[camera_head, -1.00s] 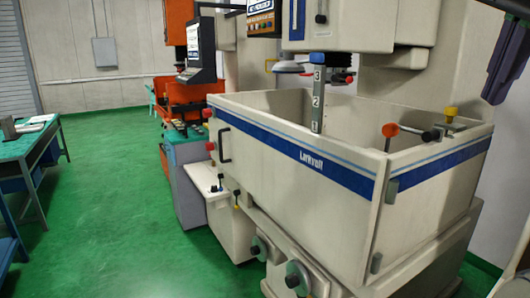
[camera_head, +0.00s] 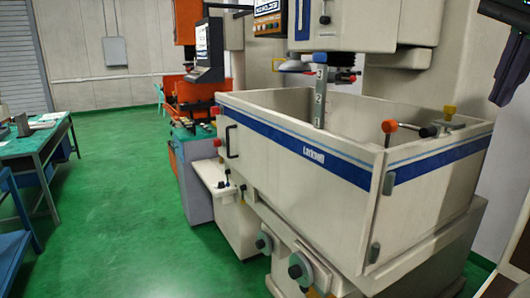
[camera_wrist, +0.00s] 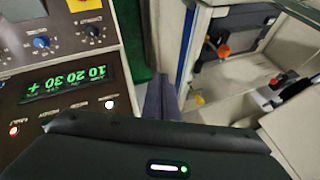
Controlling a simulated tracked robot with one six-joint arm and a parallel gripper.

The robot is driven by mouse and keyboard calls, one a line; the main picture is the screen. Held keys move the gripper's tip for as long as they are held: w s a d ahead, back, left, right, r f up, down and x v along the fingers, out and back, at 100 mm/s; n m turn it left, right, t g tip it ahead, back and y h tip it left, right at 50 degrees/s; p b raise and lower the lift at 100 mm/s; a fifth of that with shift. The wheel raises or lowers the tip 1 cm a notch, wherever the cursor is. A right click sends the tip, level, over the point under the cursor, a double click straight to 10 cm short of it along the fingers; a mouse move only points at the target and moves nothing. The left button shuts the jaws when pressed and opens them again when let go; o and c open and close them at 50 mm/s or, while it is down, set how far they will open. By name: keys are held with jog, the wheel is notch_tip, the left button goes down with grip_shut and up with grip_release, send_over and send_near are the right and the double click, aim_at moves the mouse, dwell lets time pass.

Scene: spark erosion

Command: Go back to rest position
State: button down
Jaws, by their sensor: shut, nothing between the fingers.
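My gripper (camera_head: 502,95) hangs at the top right of the head view, its purple-grey fingers pointing down beside the machine's tank. In the wrist view the fingers of my gripper (camera_wrist: 166,85) lie together, with nothing visible between them. The large cream spark erosion machine (camera_head: 310,215) fills the middle and right of the head view; its tank has a blue stripe. My gripper appears apart from the tank, though its exact distance cannot be told.
A control panel (camera_wrist: 75,85) with green digits and knobs lies left of the fingers in the wrist view. An orange machine (camera_head: 186,60) stands behind the cream one. A green-topped table (camera_head: 40,146) stands at the left. Green floor (camera_head: 135,200) lies open between.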

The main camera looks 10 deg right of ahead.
jog(key=w+a+f+n, duration=0.2)
jog(key=f+n, duration=0.1)
jog(key=f, duration=0.4)
jog(key=w+a+f+n+y, duration=0.1)
jog(key=w+a+f+n, duration=0.15)
jog(key=f, duration=0.45)
jog(key=w+a+f+n, duration=0.1)
jog(key=w+f+n, duration=0.15)
jog(key=f, duration=0.45)
jog(key=s+a+f+n+y, duration=0.1)
jog(key=s+a+f+n, duration=0.3)
jog(key=a+f, duration=0.6)
jog(key=s+a+f+n+y, duration=0.2)
jog(key=s+a+f+n, duration=0.2)
jog(key=a+f, duration=0.7)
jog(key=shift+s+a+f+n, duration=0.25)
jog(key=shift+s+f+n, duration=0.15)
jog(key=shift+s+f, duration=0.3)
jog(key=shift+s+r, duration=0.1)
jog(key=shift+s, duration=0.1)
